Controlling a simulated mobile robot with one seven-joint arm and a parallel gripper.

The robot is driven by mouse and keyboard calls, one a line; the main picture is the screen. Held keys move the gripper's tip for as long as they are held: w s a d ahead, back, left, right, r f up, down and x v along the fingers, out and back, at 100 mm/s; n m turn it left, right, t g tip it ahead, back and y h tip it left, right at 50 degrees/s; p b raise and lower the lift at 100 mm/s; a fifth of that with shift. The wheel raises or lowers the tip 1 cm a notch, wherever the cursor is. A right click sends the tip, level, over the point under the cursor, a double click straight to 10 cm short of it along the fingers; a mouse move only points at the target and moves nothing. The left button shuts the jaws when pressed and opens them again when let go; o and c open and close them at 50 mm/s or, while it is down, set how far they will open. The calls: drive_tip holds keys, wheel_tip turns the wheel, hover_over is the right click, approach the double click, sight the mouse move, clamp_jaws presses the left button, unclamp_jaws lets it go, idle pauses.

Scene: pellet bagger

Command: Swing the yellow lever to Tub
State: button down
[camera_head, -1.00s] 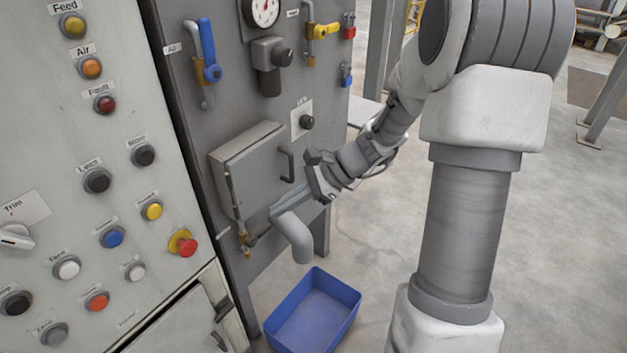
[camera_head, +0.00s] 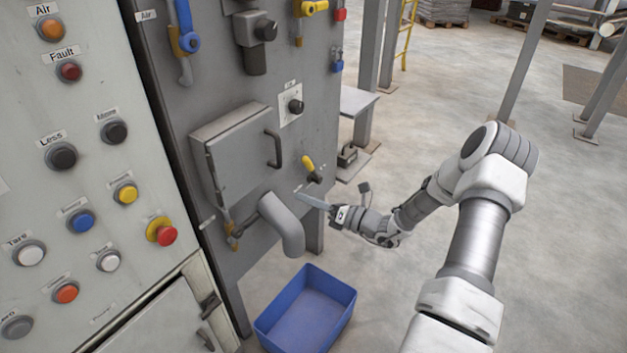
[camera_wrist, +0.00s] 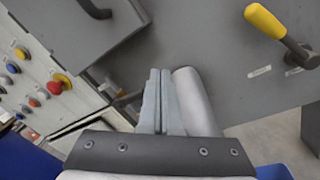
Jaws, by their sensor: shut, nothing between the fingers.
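The yellow lever (camera_head: 308,163) is on the grey panel, right of the outlet spout. Its handle points up and slightly left from a dark hub (camera_head: 315,177). In the wrist view, the yellow lever (camera_wrist: 268,22) is at the upper right, angled up-left from its hub. Two small pale labels (camera_wrist: 260,71) sit below it, too small to read. My gripper (camera_head: 300,196) is shut and empty, below and left of the lever and apart from it. In the wrist view, my gripper (camera_wrist: 164,76) has its fingers together beside the grey spout (camera_wrist: 192,100).
The grey spout (camera_head: 284,228) curves down above a blue tub (camera_head: 305,318) on the floor. A hatch door (camera_head: 240,150) with a handle is up-left of the lever. A button cabinet (camera_head: 110,250) stands at left. Open floor lies right of the panel.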

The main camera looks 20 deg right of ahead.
sight(312, 170)
drive_tip(key=w+d+f+m+t+h+b, duration=0.1)
drive_tip(key=d+f+m+t+h+b, duration=0.1)
drive_tip(key=d+f+m+t+h, duration=0.3)
drive_tip(key=d+f+m, duration=0.3)
drive_tip(key=m, duration=0.1)
drive_tip(key=shift+w+d+h, duration=0.2)
drive_tip(key=shift+w+h, duration=0.05)
drive_tip(key=shift+h, duration=0.15)
drive_tip(key=d+r+b+x, duration=0.1)
drive_tip(key=b+x, duration=0.3)
drive_tip(key=x, duration=0.8)
drive_tip(key=shift+w+d+r, duration=0.2)
drive_tip(key=shift+w+d, duration=0.4)
drive_tip(key=shift+w, duration=0.05)
drive_tip(key=shift+r+m, duration=0.1)
drive_tip(key=shift+m, duration=0.2)
